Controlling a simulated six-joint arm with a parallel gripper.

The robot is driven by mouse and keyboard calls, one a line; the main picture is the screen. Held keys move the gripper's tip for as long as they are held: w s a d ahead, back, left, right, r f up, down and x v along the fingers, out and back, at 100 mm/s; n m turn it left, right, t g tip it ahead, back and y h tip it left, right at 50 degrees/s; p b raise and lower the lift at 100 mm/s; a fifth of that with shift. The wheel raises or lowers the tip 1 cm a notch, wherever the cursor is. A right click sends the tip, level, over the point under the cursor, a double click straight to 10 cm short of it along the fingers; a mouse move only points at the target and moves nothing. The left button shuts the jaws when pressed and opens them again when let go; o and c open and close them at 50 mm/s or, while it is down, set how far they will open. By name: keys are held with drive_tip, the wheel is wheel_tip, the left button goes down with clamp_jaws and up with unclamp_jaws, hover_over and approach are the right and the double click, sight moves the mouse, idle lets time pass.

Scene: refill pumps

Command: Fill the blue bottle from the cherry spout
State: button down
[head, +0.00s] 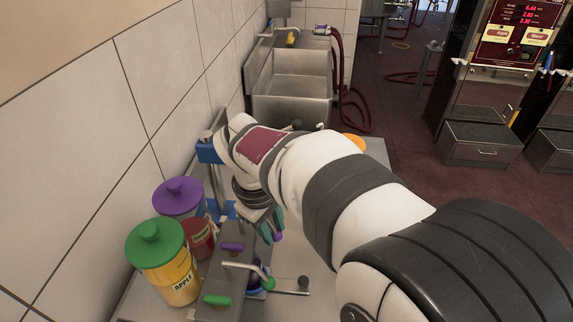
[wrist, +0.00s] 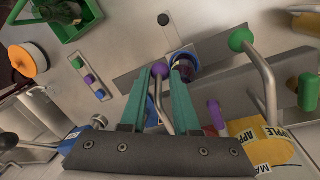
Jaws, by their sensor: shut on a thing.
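My gripper (head: 272,228) has teal fingers and points down over the counter. In the wrist view its two fingers (wrist: 164,70) are shut around a metal spout arm with a purple ball end (wrist: 160,71). The purple ball also shows in the head view (head: 277,237). A round blue bottle (wrist: 187,60) with a dark opening stands just past the right fingertip, partly covered by it; it also shows in the head view (head: 254,275). A purple-lidded jar (head: 178,198) with red contents stands by the wall. No cherry label is readable.
The apple jar (head: 165,260) has a green lid; its bent spout ends in a green ball (wrist: 241,40) close to the bottle. Purple (head: 232,247) and green handles (head: 217,300) sit beside the jars.

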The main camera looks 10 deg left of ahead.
drive_tip(key=shift+r, duration=0.15)
drive_tip(key=c, duration=0.9)
unclamp_jaws()
drive_tip(key=r, duration=0.5)
drive_tip(key=s+a+r, duration=0.1)
drive_tip(key=r, duration=0.4)
drive_tip(key=s+r, duration=0.1)
drive_tip(key=r, duration=0.4)
drive_tip(key=shift+s+a+r, duration=0.25)
drive_tip(key=shift+a, duration=0.05)
